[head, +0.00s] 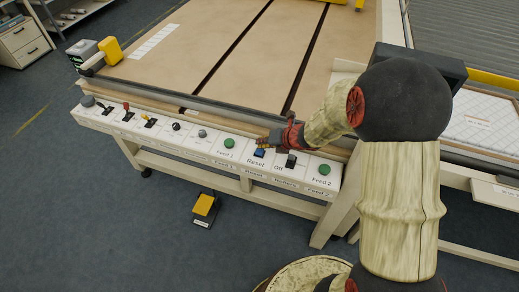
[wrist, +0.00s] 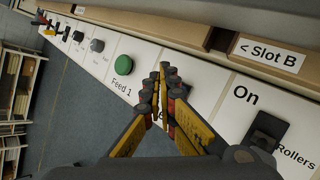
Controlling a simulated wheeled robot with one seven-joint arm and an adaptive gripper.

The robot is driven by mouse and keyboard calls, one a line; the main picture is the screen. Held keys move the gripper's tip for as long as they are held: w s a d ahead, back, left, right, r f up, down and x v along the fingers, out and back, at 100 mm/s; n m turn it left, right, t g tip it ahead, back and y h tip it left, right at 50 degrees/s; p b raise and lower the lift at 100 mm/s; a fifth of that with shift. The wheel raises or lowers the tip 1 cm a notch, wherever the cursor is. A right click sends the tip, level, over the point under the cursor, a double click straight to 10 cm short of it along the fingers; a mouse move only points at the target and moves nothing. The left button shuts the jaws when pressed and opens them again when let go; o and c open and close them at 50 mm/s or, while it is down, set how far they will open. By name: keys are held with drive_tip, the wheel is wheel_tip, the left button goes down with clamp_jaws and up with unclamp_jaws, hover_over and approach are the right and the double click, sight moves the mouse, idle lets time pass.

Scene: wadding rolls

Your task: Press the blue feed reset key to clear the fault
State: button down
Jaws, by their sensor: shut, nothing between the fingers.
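The blue reset key (head: 259,153) is on the white control panel (head: 211,152), above the printed word Reset, between the green Feed 1 button (head: 229,143) and the black rollers switch (head: 291,160). My gripper (head: 263,141) is shut and empty. In the head view its tips are just above and behind the blue key; I cannot tell whether they touch it. In the wrist view my gripper (wrist: 162,72) points at the panel between the green Feed 1 button (wrist: 123,65) and the rollers switch (wrist: 264,131). The fingers hide the blue key there.
A green Feed 2 button (head: 324,169) is at the panel's right end. Several levers and knobs, including a red lever (head: 127,107), line its left part. A wooden ledge with a Slot B label (wrist: 270,54) runs behind the panel. A yellow pedal (head: 204,205) is on the floor.

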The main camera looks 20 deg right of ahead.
wheel_tip(320, 180, up, 5)
drive_tip(key=p, duration=0.5)
idle(0.9)
